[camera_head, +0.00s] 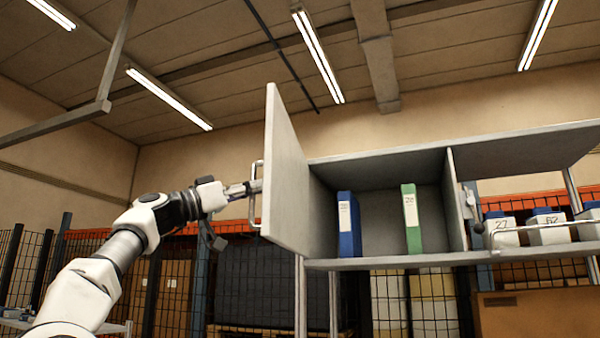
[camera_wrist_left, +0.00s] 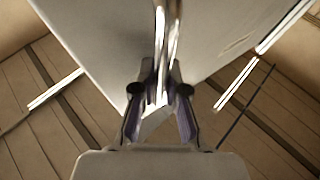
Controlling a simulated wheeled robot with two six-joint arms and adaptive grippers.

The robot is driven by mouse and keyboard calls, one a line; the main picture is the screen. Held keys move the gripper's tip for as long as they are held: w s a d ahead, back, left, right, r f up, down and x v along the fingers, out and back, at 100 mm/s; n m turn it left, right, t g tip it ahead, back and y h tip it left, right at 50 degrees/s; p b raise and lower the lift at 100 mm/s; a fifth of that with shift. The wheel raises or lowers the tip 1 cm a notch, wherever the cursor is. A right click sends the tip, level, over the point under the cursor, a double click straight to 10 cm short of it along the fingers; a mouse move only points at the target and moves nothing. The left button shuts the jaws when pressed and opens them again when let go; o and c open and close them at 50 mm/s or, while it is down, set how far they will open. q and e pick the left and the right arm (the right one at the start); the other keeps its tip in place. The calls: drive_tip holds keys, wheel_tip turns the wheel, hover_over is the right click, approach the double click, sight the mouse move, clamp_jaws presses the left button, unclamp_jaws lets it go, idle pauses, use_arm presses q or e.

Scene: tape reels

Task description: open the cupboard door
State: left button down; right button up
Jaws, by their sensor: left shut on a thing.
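The grey cupboard (camera_head: 385,212) is mounted high, and its left door (camera_head: 284,180) stands swung wide open toward me. A metal bar handle (camera_head: 253,200) is on the door's outer face. My left gripper (camera_head: 256,186) is shut on the handle. In the left wrist view, the handle (camera_wrist_left: 168,45) runs between the fingers of my left gripper (camera_wrist_left: 158,100), with the door panel (camera_wrist_left: 110,45) behind it. My right gripper is not in view.
Inside the open compartment stand a blue binder (camera_head: 348,225) and a green binder (camera_head: 411,218). To the right, several white containers with blue lids (camera_head: 547,228) stand on the shelf. Wire mesh fencing and pallet racking are behind.

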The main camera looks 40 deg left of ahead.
use_arm(q)
drive_tip(key=s+a+m+g+h+p, duration=0.2)
drive_tip(key=s+a+h+p, duration=0.2)
drive_tip(key=a+p, duration=0.5)
drive_tip(key=shift+a+m+g+h+p, duration=0.3)
drive_tip(key=shift+h+p, duration=0.1)
drive_tip(key=shift+p, duration=0.2)
drive_tip(key=shift+s+f, duration=0.1)
drive_tip(key=shift+f, duration=0.1)
